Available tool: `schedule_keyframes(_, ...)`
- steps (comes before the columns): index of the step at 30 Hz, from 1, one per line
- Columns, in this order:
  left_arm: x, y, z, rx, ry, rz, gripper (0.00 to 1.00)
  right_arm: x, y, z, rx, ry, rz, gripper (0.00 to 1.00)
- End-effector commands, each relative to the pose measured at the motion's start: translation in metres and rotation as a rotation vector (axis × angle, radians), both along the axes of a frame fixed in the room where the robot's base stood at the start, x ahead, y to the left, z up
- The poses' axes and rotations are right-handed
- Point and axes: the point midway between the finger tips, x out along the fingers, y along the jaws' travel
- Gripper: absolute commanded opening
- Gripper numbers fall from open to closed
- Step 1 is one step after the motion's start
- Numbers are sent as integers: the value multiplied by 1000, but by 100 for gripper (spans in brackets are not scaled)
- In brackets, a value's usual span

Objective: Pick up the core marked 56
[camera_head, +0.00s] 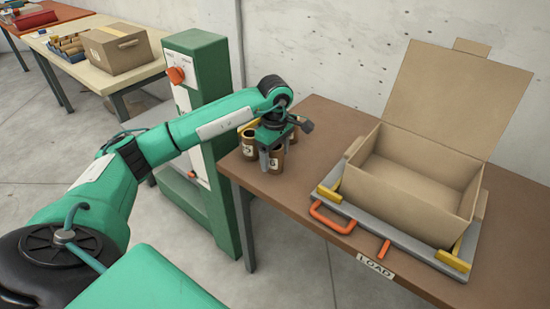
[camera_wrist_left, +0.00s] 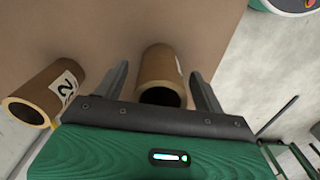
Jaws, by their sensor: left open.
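Brown cardboard tube cores with white labels stand on the brown table under my left gripper. In the head view, one core (camera_head: 249,150) shows a 5 on its label, and another core (camera_head: 275,167) shows a 6; the rest of each label is hidden. My left gripper (camera_head: 274,156) is open, pointing down with its fingers beside the core showing 6. Another core (camera_wrist_left: 44,95), with a partly readable label, is outside the left finger. My right gripper is not seen.
An open cardboard box (camera_head: 418,177) sits on a grey tray (camera_head: 350,209) with yellow brackets and an orange handle (camera_head: 331,219). A LOAD label (camera_head: 375,267) is at the table's front edge. A green machine (camera_head: 213,75) stands left of the table.

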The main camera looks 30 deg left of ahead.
Motion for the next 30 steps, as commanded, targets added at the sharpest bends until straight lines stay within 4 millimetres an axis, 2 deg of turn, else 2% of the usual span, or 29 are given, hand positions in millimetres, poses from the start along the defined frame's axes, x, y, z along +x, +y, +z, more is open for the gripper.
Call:
schedule_keyframes(3, 0, 0, 0, 0, 0, 0, 71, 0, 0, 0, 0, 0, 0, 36)
schedule_keyframes(9, 0, 0, 0, 0, 0, 0, 31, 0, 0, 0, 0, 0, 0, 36)
schedule_keyframes(11, 0, 0, 0, 0, 0, 0, 22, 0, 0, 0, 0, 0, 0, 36)
schedule_keyframes(23, 1, 0, 8, -1, -2, 0, 22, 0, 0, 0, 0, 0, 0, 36)
schedule_keyframes(26, 1, 0, 18, 0, -3, 0, 22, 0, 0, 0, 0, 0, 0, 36)
schedule_keyframes(30, 1, 0, 46, 1, -6, 0, 22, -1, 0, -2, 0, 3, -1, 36)
